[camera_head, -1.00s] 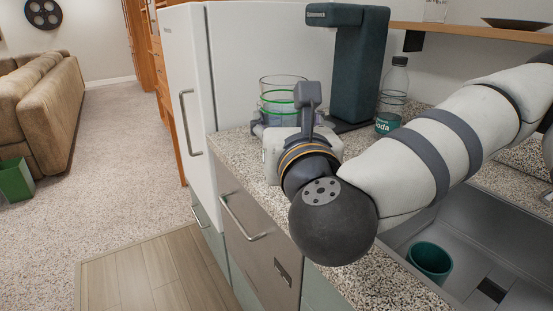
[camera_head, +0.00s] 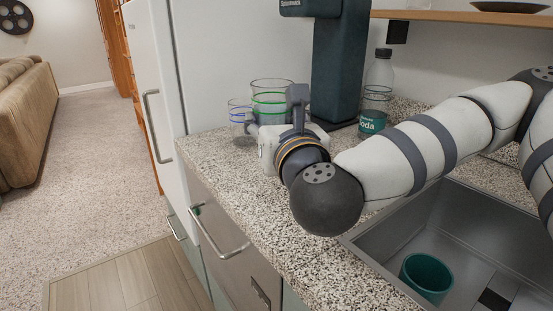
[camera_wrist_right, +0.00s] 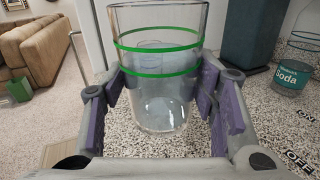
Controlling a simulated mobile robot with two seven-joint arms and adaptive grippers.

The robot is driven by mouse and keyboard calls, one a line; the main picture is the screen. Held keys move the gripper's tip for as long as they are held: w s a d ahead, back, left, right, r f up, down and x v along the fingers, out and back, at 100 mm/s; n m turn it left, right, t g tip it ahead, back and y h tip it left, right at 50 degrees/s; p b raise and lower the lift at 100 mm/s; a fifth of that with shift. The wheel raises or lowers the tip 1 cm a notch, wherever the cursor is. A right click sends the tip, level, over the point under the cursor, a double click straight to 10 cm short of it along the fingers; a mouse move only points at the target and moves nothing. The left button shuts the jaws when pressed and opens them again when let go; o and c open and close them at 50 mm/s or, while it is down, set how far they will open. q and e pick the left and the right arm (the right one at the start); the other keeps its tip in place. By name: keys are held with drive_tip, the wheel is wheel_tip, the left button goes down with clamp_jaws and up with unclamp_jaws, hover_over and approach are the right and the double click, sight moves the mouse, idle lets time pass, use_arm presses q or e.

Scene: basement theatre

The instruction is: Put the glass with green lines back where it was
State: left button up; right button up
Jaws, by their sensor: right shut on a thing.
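The clear glass with green lines (camera_head: 270,88) is upright over the far end of the speckled counter, and it also shows in the right wrist view (camera_wrist_right: 158,95). My right gripper (camera_wrist_right: 162,82) is shut around its sides, with a purple-padded finger on each side. In the head view the right gripper (camera_head: 268,130) and wrist hide the lower part of the glass. I cannot tell whether its base touches the counter. A smaller glass with a blue line (camera_head: 240,118) stands just left of it. My left gripper is not in view.
A dark green coffee machine (camera_head: 338,75) and a soda bottle (camera_head: 374,100) stand behind, to the right. A white fridge (camera_head: 155,60) borders the counter at left. A teal cup (camera_head: 426,275) sits in the sink (camera_head: 400,225). The counter's front strip (camera_head: 255,205) is clear.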

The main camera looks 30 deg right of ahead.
drive_tip(key=w+d+f, duration=0.2)
drive_tip(key=f, duration=0.1)
drive_tip(key=w+f+b, duration=0.1)
drive_tip(key=f, duration=0.1)
drive_tip(key=shift+w+d, duration=0.1)
drive_tip(key=shift+d, duration=0.3)
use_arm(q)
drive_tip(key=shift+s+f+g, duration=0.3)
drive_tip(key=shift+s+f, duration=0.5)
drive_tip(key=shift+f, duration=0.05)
use_arm(e)
drive_tip(key=shift+w+d+f, duration=0.1)
drive_tip(key=shift+w+f, duration=0.05)
drive_tip(key=shift+f, duration=0.75)
drive_tip(key=shift+w+d+f, duration=0.1)
drive_tip(key=shift+f, duration=0.8)
drive_tip(key=shift+f+b, duration=0.2)
drive_tip(key=shift+b, duration=0.1)
drive_tip(key=o, duration=1.4)
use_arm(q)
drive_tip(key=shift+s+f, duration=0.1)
